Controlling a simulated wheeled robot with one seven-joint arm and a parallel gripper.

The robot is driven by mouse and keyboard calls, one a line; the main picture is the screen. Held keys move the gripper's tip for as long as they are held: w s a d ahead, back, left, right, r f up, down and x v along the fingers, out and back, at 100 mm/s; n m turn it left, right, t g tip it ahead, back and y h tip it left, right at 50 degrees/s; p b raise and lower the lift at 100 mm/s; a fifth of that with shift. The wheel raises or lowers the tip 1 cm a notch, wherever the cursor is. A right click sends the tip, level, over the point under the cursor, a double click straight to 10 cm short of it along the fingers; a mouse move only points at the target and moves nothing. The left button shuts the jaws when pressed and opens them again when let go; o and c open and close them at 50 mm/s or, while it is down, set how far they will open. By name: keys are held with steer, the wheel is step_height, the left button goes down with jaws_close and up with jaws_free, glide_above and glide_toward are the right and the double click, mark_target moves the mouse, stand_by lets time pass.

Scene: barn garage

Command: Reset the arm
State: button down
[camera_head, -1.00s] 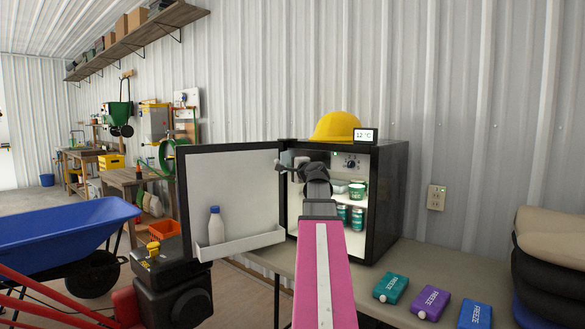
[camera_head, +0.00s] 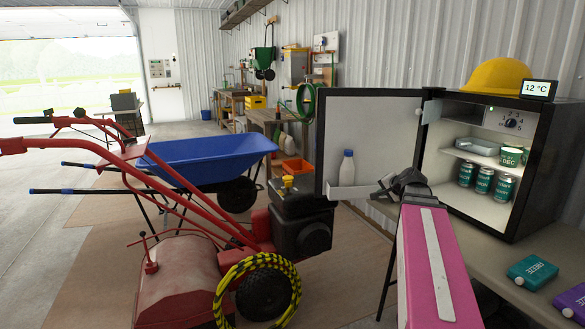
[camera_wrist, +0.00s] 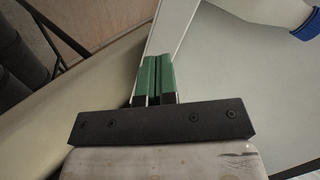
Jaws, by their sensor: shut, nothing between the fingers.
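My pink arm reaches up from the bottom of the head view, and my gripper (camera_head: 380,192) is in front of the open fridge door (camera_head: 375,125), near its lower right part. In the wrist view the two green-padded fingers (camera_wrist: 155,78) are together with nothing between them. The door's white shelf (camera_head: 362,191) holds a white bottle (camera_head: 347,168). The bottle also shows at the top right of the wrist view (camera_wrist: 268,12). I cannot tell whether the fingers touch the door.
The small black fridge (camera_head: 540,165) holds several green cans (camera_head: 484,181) and stands on a table (camera_head: 500,285) with coloured freeze packs (camera_head: 532,272). A red tiller (camera_head: 185,270) and blue wheelbarrow (camera_head: 205,158) stand left. Open floor (camera_head: 60,185) lies far left.

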steer(key=s+a+f+n+g+h, duration=0.1)
steer(key=s+a+f+n+g, duration=0.2)
steer(key=f, duration=0.6)
steer(key=s+a+f+n+g+h, duration=0.1)
steer(key=s+a+f+n+g, duration=0.2)
steer(key=s+a+f, duration=0.4)
steer(key=s+a+f+n+g+h, duration=0.1)
steer(key=s+a+f+n+g, duration=0.2)
steer(key=s+f, duration=0.6)
step_height(320, 180, down, 3)
steer(key=shift+a+f+n+g, duration=0.2)
steer(key=shift+a+n+g, duration=0.2)
steer(key=shift+a+g, duration=0.55)
steer(key=shift+a+t, duration=0.1)
steer(key=shift+t, duration=0.15)
